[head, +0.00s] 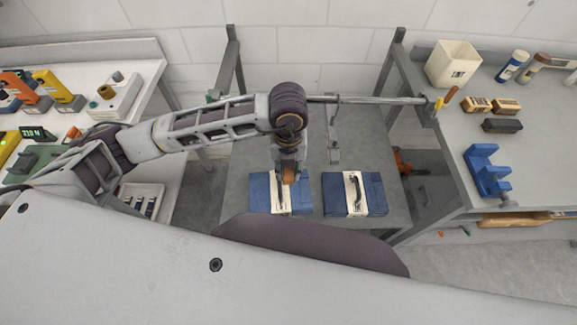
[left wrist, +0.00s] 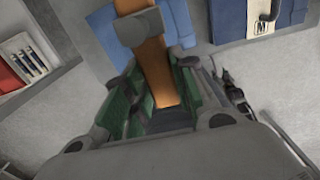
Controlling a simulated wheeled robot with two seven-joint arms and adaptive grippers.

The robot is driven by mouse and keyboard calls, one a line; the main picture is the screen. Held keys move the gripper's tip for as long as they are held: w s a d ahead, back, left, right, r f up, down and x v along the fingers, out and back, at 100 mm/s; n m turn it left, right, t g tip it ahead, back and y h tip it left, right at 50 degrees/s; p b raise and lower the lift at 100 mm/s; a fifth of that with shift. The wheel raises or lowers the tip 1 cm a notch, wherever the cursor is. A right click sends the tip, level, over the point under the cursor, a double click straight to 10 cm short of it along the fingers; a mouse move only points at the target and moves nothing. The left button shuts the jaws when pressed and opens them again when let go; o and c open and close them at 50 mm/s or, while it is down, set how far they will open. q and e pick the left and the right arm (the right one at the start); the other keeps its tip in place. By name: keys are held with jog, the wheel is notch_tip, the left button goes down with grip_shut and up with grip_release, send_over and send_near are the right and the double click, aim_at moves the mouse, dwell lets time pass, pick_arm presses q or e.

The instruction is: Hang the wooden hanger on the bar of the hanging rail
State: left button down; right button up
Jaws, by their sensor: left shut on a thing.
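My left gripper (head: 289,168) hangs pointing down in the middle of the head view, in front of the rail bar. It is shut on the wooden hanger (left wrist: 156,68), an orange-brown strip between the green-lined fingers (left wrist: 150,108) in the left wrist view. In the head view only a small orange-brown part of the hanger (head: 289,176) shows; the rest is hidden. The bar of the hanging rail (head: 370,100) is a grey horizontal rod; my arm covers its left part. My right gripper is not in view.
A grey metal piece (head: 334,140) hangs from the bar, right of my gripper. Two blue cases (head: 262,192) (head: 371,194) lie below on a grey surface. A white table with tools (head: 130,75) stands left, and a grey bench (head: 450,150) with a blue vise-like block (head: 484,170) stands right.

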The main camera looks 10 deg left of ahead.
pick_arm(q)
jog(key=shift+w+a, duration=0.1)
jog(key=shift+w, duration=0.7)
jog(key=shift+w+a, duration=0.25)
jog(key=shift+w, duration=0.55)
jog(key=shift+w+a, duration=0.2)
jog(key=shift+w, duration=0.95)
jog(key=shift+w+a, duration=0.1)
jog(key=shift+w, duration=0.5)
jog(key=shift+w+a, duration=0.15)
jog(key=shift+w, duration=0.45)
jog(key=shift+f+b, duration=0.35)
jog(key=shift+f, duration=0.7)
jog(key=shift+f+b, duration=0.35)
jog(key=shift+b, duration=0.15)
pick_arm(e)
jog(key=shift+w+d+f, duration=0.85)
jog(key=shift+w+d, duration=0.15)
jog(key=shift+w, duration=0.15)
